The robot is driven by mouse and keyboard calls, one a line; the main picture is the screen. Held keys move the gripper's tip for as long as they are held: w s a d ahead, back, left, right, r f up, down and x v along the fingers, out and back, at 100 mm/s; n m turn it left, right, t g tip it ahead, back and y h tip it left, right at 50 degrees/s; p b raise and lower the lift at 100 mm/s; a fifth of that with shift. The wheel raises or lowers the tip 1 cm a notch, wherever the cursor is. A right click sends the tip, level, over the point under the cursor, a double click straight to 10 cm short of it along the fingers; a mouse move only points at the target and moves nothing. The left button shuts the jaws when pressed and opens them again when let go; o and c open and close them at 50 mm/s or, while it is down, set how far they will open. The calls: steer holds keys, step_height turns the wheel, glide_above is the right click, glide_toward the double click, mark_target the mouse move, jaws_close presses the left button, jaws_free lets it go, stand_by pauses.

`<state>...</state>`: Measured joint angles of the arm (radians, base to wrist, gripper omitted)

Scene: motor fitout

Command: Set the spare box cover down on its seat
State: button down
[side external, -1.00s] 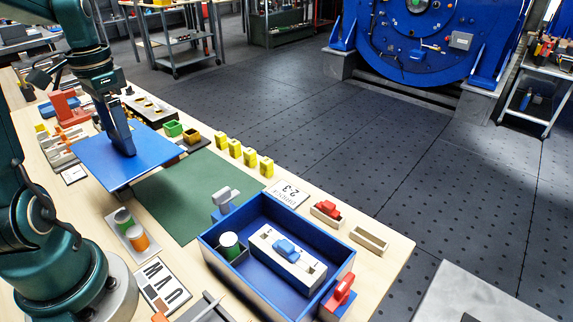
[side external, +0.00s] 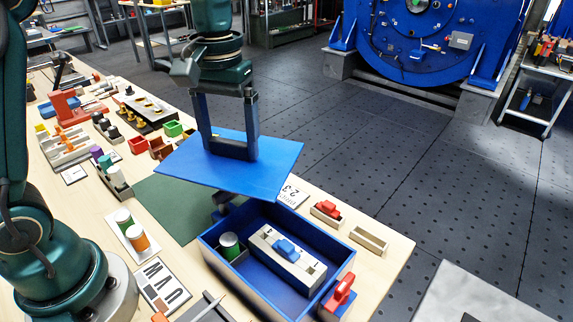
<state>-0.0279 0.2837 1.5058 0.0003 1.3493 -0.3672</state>
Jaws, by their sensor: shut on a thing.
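The flat blue box cover (side external: 274,172) hangs level or nearly so above the bench. My gripper (side external: 230,150) is shut on the dark handle bar on top of it. The open blue box (side external: 217,254) stands to the lower right at the bench's near end. The cover's front edge overlaps the box's far-left rim in the picture, with the cover higher up.
A red clamp-like part (side external: 341,292) is at the box's right end. A small tray with a red piece (side external: 328,209) and an empty tray (side external: 369,240) lie behind the box. A green mat (side external: 165,205) lies partly under the cover. A white tray with cylinders (side external: 128,240) is at left.

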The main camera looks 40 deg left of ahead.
steer(key=s+d+m, duration=0.3)
steer(key=d+m, duration=0.1)
steer(key=d, duration=0.8)
steer(key=shift+s+d+m, duration=0.3)
steer(key=shift+d, duration=0.1)
steer(key=shift+f, duration=0.1)
steer(key=shift+f, duration=2.85)
steer(key=shift+f, duration=0.9)
jaws_free()
steer(key=shift+r, duration=2.6)
